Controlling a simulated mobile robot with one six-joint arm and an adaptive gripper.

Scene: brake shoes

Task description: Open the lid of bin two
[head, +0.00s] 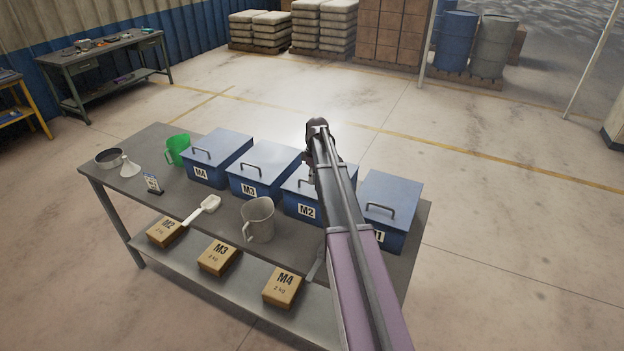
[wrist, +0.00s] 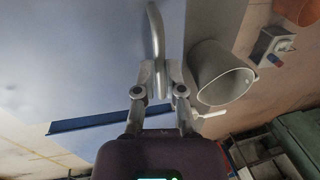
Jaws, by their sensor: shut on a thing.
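Bin two is the blue box labelled M2 (head: 306,211), third from the left in the row on the table. Its lid (head: 297,177) looks shut in the head view, but my arm covers its right part. In the wrist view, my gripper (wrist: 161,76) has its two fingers closed on a curved grey bar handle (wrist: 155,28), above a broad pale blue lid surface (wrist: 75,60). In the head view my gripper is mostly hidden behind my arm, over the M2 bin.
Blue bins M4 (head: 203,175) and M3 (head: 249,190) stand left of M2, and M1 (head: 396,235) stands right. A grey jug (head: 259,221) is in front of M3 and M2. A white scoop (head: 208,205), green jug (head: 178,150) and small sign (head: 152,183) are further left.

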